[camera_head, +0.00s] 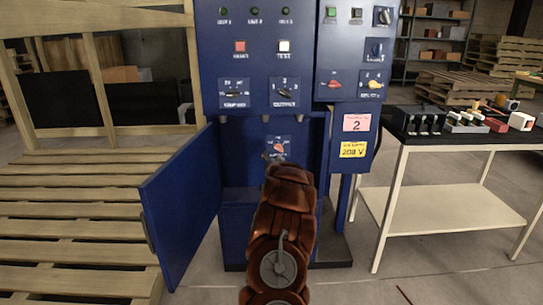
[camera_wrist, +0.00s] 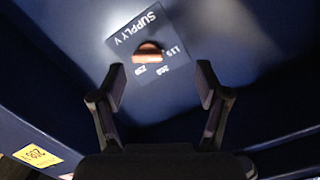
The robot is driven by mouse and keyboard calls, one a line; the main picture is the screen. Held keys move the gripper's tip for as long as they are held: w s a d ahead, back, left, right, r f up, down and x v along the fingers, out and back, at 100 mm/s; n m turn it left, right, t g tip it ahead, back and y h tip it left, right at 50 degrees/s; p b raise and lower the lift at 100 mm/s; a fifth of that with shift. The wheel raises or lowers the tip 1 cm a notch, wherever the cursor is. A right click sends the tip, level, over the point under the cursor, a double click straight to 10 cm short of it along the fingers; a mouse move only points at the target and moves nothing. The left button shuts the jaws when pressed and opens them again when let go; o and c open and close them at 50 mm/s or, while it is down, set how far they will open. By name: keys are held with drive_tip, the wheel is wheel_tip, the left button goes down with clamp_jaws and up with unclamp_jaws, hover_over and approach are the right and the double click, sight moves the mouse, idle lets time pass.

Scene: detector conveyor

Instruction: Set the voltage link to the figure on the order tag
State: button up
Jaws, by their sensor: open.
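The voltage link is a small orange knob (camera_head: 278,148) on a dark plate inside the blue cabinet's open lower bay. In the wrist view the knob (camera_wrist: 149,50) sits on a plate marked SUPPLY V, with 115, 208 and 230 around it. I cannot tell which figure it points to. My gripper (camera_wrist: 161,75) is open and empty, its fingers facing the plate with the knob beyond the fingertips, apart from them. In the head view my arm hides most of the gripper. A yellow tag (camera_head: 354,150) on the cabinet front reads 208 V; it also shows in the wrist view (camera_wrist: 37,156).
The open blue door (camera_head: 180,205) stands left of the bay. A pink tag (camera_head: 356,123) reading 2 is above the yellow one. Switches and knobs cover the upper panels. A table (camera_head: 460,141) with devices is right; wooden pallets (camera_head: 80,200) are left.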

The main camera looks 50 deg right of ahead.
sight(279, 149)
drive_tip(key=shift+h, duration=0.7)
drive_tip(key=d, duration=0.4)
drive_tip(key=shift+s+d+r+b, duration=0.15)
drive_tip(key=shift+s+b, duration=0.05)
drive_tip(key=shift+b, duration=0.15)
drive_tip(key=shift+x, duration=1.15)
drive_tip(key=shift+w+d, duration=0.25)
drive_tip(key=shift+w+d+r, duration=0.15)
drive_tip(key=shift+w+d, duration=0.15)
drive_tip(key=shift+d, duration=0.05)
drive_tip(key=shift+w+d+b, duration=0.25)
drive_tip(key=shift+d+b, duration=0.05)
drive_tip(key=shift+d, duration=0.1)
drive_tip(key=shift+w+d, duration=0.25)
drive_tip(key=shift+w, duration=0.05)
